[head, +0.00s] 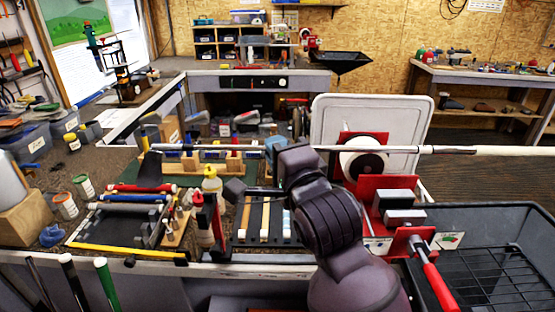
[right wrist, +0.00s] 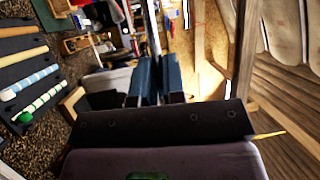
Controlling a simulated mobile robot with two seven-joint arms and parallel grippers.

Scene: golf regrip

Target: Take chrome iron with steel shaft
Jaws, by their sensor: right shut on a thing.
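A long club with a shiny steel shaft (head: 400,149) runs across the head view. Its dark-looking head (head: 150,169) is at the left end and a pale grip (head: 490,151) is at the right end. My right gripper (head: 274,149) is shut on the shaft, its blue fingers around it near the middle. In the right wrist view the shaft (right wrist: 153,38) passes between the blue fingers of the right gripper (right wrist: 158,78). My forearm hides part of what lies below the shaft. My left gripper is in neither view.
A red machine with a round disc (head: 362,158) stands behind the shaft at right. A black wire basket (head: 490,275) is at lower right. A yellow-capped bottle (head: 212,187), a tray of coloured grips (head: 125,220) and a rack of grips (head: 264,219) crowd the bench.

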